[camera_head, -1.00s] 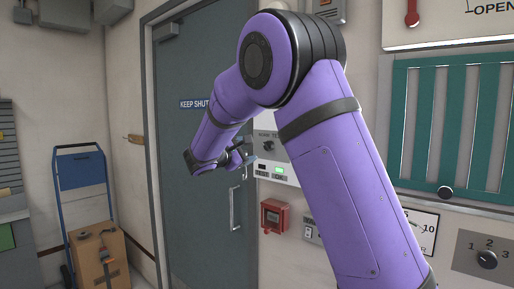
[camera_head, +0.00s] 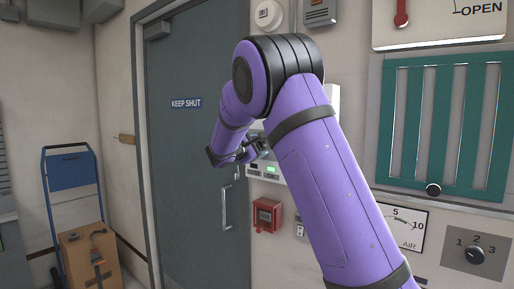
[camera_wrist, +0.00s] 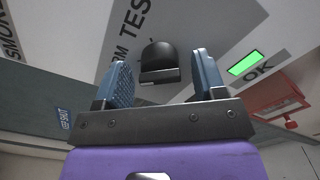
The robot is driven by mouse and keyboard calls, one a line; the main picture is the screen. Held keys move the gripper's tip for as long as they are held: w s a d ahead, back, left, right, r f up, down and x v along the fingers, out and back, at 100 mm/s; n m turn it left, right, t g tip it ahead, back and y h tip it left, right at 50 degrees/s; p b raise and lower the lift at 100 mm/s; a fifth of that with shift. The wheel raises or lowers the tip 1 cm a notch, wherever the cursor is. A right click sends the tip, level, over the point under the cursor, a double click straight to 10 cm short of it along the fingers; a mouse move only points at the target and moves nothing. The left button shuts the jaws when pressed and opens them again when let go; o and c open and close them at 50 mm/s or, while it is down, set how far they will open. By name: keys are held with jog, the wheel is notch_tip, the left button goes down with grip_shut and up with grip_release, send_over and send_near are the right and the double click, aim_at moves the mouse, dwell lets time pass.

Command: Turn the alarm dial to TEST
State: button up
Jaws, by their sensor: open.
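The word TEST is partly readable beside the dial, upside down or tilted in this view; other lettering is cut off. My gripper (camera_wrist: 160,85) is open, with one finger on each side of the dial; I cannot tell whether either touches it. In the head view my gripper (camera_head: 260,146) is at the wall panel (camera_head: 266,172), and my arm hides the dial there.
A lit green indicator (camera_wrist: 243,64) marked OK is beside the dial. A red box (camera_head: 267,214) is on the wall below the panel. A grey door (camera_head: 190,140) stands left of it. A hand truck with a cardboard box (camera_head: 90,262) is at far left.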

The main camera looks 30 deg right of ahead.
jog(key=c, duration=0.9)
jog(key=shift+m, duration=0.3)
jog(key=m, duration=0.3)
jog(key=shift+m, duration=0.3)
jog(key=m, duration=0.3)
jog(key=shift+m, duration=0.3)
jog(key=m, duration=0.4)
jog(key=shift+m, duration=2)
